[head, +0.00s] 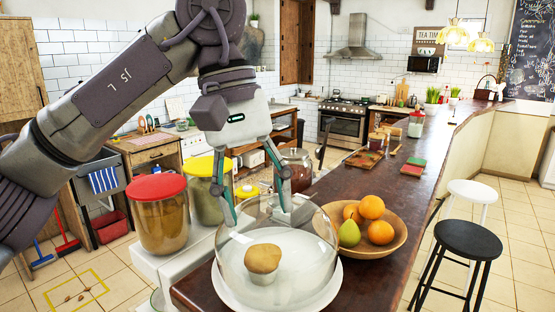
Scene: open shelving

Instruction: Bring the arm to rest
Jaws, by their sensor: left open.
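My left arm reaches in from the left side of the head view. Its gripper (256,210) points down with its two fingers spread apart. The fingertips are at the upper part of a clear glass dome (310,232), and I cannot tell whether they touch it. The dome stands on a white plate (333,285) and has a muffin (263,259) inside. Nothing is visibly held between the fingers. My right gripper is not in view.
A wooden bowl (393,240) with oranges and a pear stands right of the dome. Jars with a red lid (158,215) and a yellow lid (210,168) stand to the left. The dark counter (352,190) runs back, with boards on it. Stools (468,240) stand at the right.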

